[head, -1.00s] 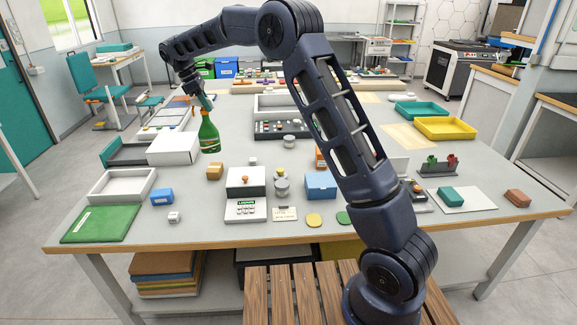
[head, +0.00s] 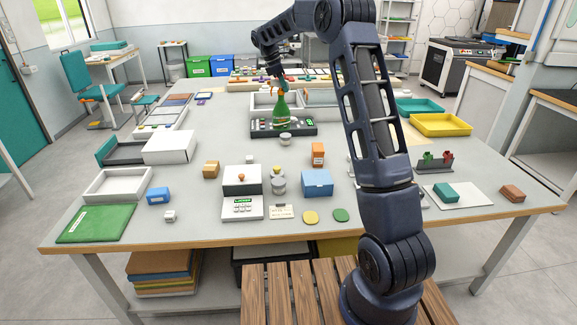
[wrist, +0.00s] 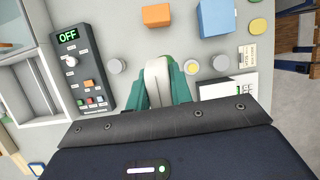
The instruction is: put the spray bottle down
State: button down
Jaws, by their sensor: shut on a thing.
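The green spray bottle (head: 281,114) hangs upright below my gripper (head: 280,84) in the head view, near the middle of the table. My gripper is shut on its top. In the head view the bottle overlaps the dark control panel (head: 308,131); I cannot tell whether its base touches anything. In the wrist view the teal fingers (wrist: 163,88) close around a pale part of the spray bottle (wrist: 157,78); most of the bottle is hidden. The panel (wrist: 84,75), with its display reading OFF, lies left of the fingers there.
A grey tray (head: 262,104) stands behind the panel. A grey round knob-like piece (head: 286,140) stands just in front. An orange box (head: 318,154) and a blue box (head: 317,183) stand nearer. Bare table (head: 228,130) lies left of the panel.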

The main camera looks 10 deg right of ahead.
jog(key=d, duration=0.2)
jog(key=shift+w+d, duration=0.25)
jog(key=shift+d, duration=0.05)
notch_tip(320, 180, down, 20)
jog(key=shift+d, duration=0.3)
dwell(0.3)
jog(key=c, duration=1.3)
grip_release()
jog(key=shift+f, duration=0.1)
jog(key=shift+o, duration=0.2)
